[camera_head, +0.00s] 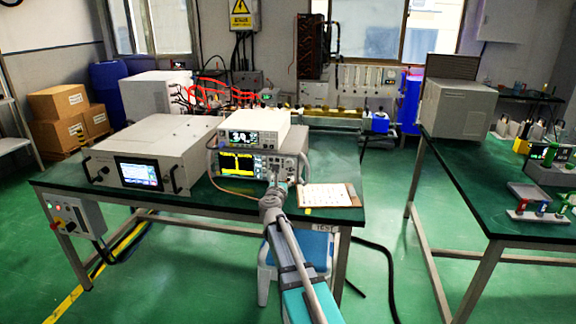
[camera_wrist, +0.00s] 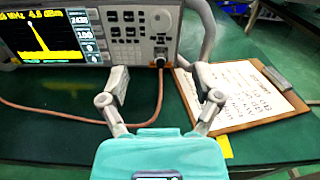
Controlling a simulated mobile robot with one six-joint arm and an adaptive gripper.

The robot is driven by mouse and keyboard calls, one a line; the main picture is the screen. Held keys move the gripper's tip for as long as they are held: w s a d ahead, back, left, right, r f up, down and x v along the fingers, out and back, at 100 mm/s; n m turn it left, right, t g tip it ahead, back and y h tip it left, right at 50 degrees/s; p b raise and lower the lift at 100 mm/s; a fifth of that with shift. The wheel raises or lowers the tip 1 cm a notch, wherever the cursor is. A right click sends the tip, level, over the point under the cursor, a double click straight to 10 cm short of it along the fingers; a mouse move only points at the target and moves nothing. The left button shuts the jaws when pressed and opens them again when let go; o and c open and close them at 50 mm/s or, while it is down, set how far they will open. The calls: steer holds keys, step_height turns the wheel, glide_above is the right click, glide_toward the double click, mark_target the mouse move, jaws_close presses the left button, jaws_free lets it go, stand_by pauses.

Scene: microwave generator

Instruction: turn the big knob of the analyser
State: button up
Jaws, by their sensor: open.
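The analyser (camera_head: 262,166) stands on the green-topped table in the head view, its screen showing a yellow trace. In the wrist view its front panel (camera_wrist: 125,48) fills the upper left, with buttons right of the screen. The big round knob (camera_wrist: 162,21) sits near the panel's right end, above a connector with a copper-coloured cable. My gripper (camera_wrist: 160,84) is open and empty, its two fingers apart below and in front of the knob. In the head view my gripper (camera_head: 275,186) is in front of the analyser's right part and hides some of the panel.
A clipboard (camera_wrist: 245,92) with paper lies right of the analyser, beside the right finger. A smaller meter (camera_head: 255,134) rests on top of the analyser. A wide grey unit (camera_head: 155,150) stands to the left. The copper-coloured cable (camera_wrist: 50,113) loops over the table in front.

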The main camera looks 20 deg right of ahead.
mark_target(289, 163)
steer(key=x, duration=1.2)
steer(key=shift+d, duration=0.1)
jaws_close()
